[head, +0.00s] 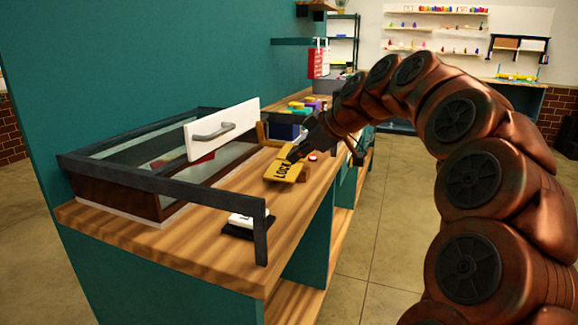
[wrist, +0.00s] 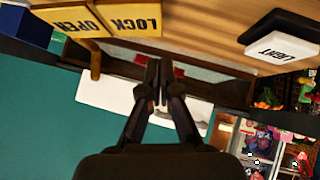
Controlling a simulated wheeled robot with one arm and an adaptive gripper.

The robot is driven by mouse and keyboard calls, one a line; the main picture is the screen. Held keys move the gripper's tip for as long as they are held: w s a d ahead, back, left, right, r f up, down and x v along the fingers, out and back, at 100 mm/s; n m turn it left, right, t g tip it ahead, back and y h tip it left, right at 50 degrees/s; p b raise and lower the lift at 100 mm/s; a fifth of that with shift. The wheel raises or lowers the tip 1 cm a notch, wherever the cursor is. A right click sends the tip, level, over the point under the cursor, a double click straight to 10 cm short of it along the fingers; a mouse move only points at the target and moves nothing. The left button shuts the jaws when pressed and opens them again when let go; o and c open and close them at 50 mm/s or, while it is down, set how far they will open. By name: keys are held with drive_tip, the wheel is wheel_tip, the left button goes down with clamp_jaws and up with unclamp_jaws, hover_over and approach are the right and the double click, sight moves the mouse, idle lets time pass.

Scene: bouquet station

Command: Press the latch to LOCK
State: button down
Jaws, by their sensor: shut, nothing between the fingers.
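The latch is a yellow rocker plate. Its half marked LOCK (head: 284,172) faces the near side in the head view, and my gripper covers part of the plate behind it. In the wrist view the LOCK half (wrist: 132,22) and the OPEN half (wrist: 72,18) sit side by side at the top, lettering upside down, with a fold between them. My gripper (head: 293,154) is shut and empty. In the wrist view its fingertips (wrist: 157,66) point toward the LOCK half, just short of it in the picture. I cannot tell whether they touch it.
A LIGHT switch (wrist: 282,48) sits on the wooden counter (head: 215,250), nearer the front. A teal wall (head: 150,60) rises behind. Coloured items (head: 298,106) lie beyond.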

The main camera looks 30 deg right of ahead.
drive_tip(key=v, duration=0.6)
drive_tip(key=shift+r, duration=0.3)
drive_tip(key=shift+s, duration=0.15)
